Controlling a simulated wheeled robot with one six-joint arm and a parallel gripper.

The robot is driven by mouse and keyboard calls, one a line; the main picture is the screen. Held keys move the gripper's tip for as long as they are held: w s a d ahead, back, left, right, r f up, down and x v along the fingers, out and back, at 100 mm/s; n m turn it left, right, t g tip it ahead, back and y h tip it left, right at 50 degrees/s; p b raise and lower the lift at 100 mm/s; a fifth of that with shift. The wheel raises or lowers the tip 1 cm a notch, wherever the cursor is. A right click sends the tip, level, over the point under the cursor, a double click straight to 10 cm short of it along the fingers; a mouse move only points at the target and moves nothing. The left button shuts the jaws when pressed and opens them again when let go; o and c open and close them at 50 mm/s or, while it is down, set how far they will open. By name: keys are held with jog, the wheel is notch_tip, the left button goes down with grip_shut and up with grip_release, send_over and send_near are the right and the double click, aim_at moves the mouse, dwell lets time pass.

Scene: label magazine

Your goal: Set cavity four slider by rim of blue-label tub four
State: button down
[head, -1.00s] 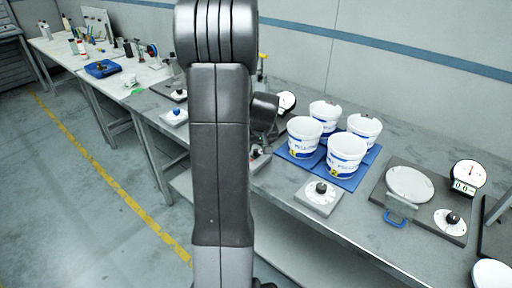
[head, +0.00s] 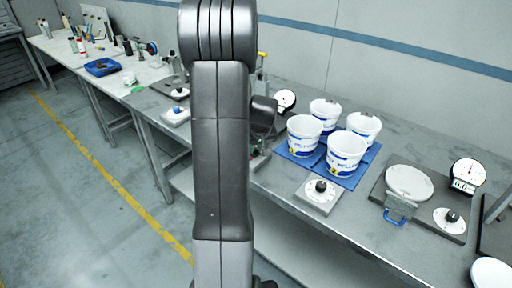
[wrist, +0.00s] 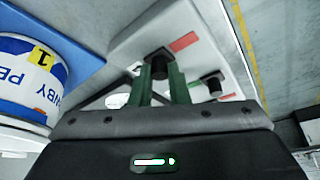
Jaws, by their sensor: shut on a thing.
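In the wrist view my gripper (wrist: 161,82) has its green fingers closed on a black slider knob (wrist: 160,58) on a pale grey panel (wrist: 133,42). A red mark (wrist: 184,41) lies beside this knob. A second black knob (wrist: 212,82) stands on the panel to the right, apart from the fingers. A white tub (wrist: 28,80) with a blue label and a yellow tag reading 1 is at the left. In the head view several white tubs (head: 345,155) with blue labels stand upright on a blue mat (head: 297,161). My arm hides the gripper there. I cannot tell which slider is number four.
A grey box with a black knob (head: 319,192) stands in front of the tubs. A scale with a round plate (head: 409,182) and a dial (head: 467,174) are to the right. A cluttered bench (head: 65,52) is at the back left. The floor (head: 90,200) is clear.

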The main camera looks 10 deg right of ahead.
jog(key=s+a+b, duration=0.1)
jog(key=s+a, duration=0.1)
jog(key=a, duration=0.1)
jog(key=shift+s, duration=0.1)
jog(key=c, duration=1.4)
grip_release()
jog(key=shift+s, duration=0.1)
jog(key=shift+o, duration=0.2)
jog(key=shift+s+r, duration=0.15)
jog(key=shift+r, duration=0.45)
jog(key=b+v, duration=0.1)
jog(key=v, duration=1.1)
jog(key=shift+r, duration=0.3)
jog(key=shift+f, duration=0.15)
